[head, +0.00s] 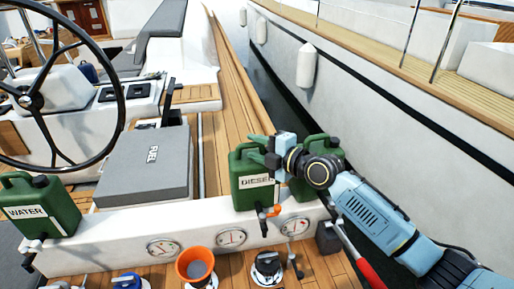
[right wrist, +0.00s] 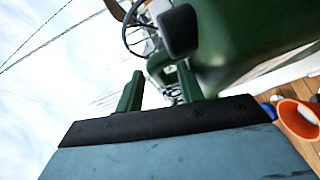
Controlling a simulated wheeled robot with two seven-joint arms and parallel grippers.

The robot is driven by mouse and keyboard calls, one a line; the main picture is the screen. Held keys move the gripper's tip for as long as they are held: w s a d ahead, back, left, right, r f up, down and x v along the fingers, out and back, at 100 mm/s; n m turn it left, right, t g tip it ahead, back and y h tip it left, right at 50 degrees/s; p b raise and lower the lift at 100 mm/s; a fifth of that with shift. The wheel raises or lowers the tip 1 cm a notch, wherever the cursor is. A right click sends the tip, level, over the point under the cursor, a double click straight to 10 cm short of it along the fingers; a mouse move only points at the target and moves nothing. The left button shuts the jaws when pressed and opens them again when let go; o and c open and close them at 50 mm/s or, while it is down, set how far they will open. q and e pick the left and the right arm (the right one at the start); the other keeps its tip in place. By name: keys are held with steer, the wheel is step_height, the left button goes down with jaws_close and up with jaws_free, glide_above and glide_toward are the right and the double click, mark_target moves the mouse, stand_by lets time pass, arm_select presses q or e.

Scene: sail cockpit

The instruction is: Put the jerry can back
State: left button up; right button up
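A green jerry can marked DIESEL (head: 252,190) stands upright on the white ledge. A second green can marked WATER (head: 38,208) stands at the far left. A third green can (head: 318,183) stands right of the diesel one, partly hidden by my right arm. My right gripper (head: 257,150) is at the top of the diesel can, fingers pointing left and apart. In the right wrist view, the fingers (right wrist: 160,88) have a gap between them. A green can (right wrist: 250,45) with a black cap fills the upper right; its label is not visible. My left gripper is not in view.
A grey FUEL box (head: 147,165) sits left of the diesel can. A steering wheel (head: 118,92) is at the upper left. Gauges (head: 231,238) line the ledge front, with an orange bucket (head: 195,265) below. A neighbouring hull (head: 400,140) lies to the right.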

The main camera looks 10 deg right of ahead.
steer(key=shift+r, duration=0.1)
steer(key=shift+r, duration=0.15)
steer(key=v, duration=1.2)
steer(key=shift+b, duration=0.4)
steer(key=shift+d, duration=0.1)
